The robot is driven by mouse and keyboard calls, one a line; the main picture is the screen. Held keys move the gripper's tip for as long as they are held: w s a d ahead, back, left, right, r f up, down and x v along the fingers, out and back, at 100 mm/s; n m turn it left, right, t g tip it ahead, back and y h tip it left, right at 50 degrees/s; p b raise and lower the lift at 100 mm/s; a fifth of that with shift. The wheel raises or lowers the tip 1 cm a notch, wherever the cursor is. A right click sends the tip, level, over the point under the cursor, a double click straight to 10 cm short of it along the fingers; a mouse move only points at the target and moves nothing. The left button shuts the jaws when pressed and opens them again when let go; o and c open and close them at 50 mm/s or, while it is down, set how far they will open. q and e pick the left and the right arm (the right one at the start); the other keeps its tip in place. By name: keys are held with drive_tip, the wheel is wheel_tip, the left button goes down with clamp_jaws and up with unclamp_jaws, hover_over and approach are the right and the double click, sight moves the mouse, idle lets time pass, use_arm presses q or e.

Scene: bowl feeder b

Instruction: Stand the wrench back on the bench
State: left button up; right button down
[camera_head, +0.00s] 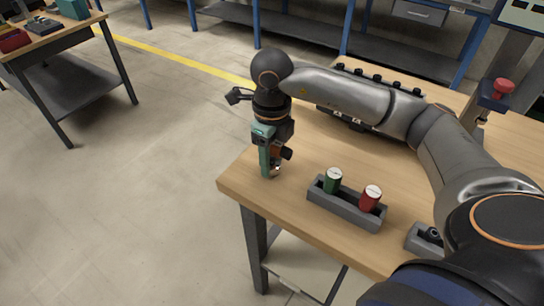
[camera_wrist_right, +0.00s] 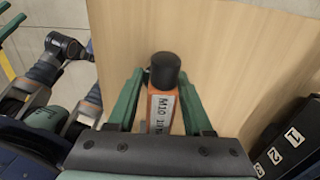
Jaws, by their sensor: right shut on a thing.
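The wrench shows in the right wrist view as an orange body (camera_wrist_right: 160,108) with a black round end and a white label reading "M10". My right gripper (camera_wrist_right: 155,98) has its teal fingers on either side of it and is shut on it. In the head view the right gripper (camera_head: 267,170) points down over the near left corner of the wooden bench (camera_head: 340,150). The wrench is mostly hidden there, and whether it touches the bench cannot be told. Teal strips at the left edge of the wrist view may be my left gripper (camera_wrist_right: 10,24), cut off by the frame.
A grey tray (camera_head: 345,208) holds a green can (camera_head: 333,181) and a red can (camera_head: 371,198) right of the gripper. A black rack (camera_head: 345,115) lies behind my right arm. A red button (camera_head: 502,87) is at the right. The bench's left edge is close to the gripper.

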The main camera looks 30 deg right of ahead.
drive_tip(key=shift+f, duration=0.15)
drive_tip(key=shift+c, duration=1.5)
unclamp_jaws()
wheel_tip(320, 180, up, 12)
drive_tip(key=shift+r+p, duration=0.2)
drive_tip(key=shift+p, duration=0.65)
